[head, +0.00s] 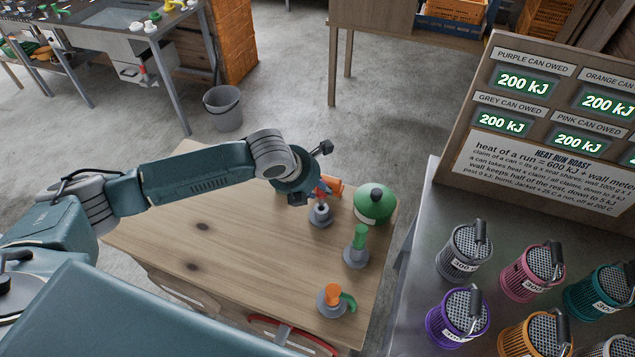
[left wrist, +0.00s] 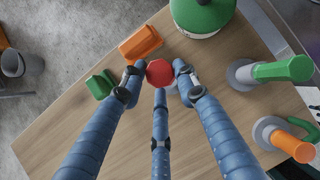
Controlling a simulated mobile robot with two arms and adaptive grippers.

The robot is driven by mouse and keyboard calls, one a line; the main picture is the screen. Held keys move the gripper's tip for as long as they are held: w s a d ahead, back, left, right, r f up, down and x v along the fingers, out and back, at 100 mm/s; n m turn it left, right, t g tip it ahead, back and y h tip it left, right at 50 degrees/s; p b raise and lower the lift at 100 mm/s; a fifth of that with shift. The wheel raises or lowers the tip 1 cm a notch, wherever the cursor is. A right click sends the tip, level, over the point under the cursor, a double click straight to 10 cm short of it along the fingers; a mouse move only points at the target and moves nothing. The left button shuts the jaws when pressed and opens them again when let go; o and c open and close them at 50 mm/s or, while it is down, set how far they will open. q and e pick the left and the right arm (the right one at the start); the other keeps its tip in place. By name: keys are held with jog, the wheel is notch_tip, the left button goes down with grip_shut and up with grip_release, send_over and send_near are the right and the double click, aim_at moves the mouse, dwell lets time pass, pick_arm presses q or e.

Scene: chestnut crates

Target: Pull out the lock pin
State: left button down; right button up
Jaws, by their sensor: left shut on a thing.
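My left gripper (head: 319,194) is over the far right part of the wooden table. In the left wrist view its blue fingers (left wrist: 160,78) are closed around a red round-topped piece (left wrist: 159,71), which I take to be the lock pin. In the head view the gripper mostly hides the red piece; a grey base (head: 320,214) shows just below it. The piece looks upright over that base; I cannot tell how far it sits in it. My right gripper is not in view.
On the wooden table (head: 200,225) stand a green domed pot (head: 374,204), a green peg (head: 361,237) and an orange peg (head: 333,293) in grey bases. An orange block (left wrist: 141,44) and a green block (left wrist: 100,85) lie close to the fingers. Coloured cans stand right.

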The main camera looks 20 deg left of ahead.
pick_arm(q)
jog(key=shift+f, duration=0.4)
jog(key=shift+r, duration=0.1)
dwell(0.4)
jog(key=shift+p, duration=0.35)
jog(key=shift+p, duration=0.8)
dwell(0.8)
jog(key=shift+f+b, duration=1.6)
jog(key=shift+f, duration=1.3)
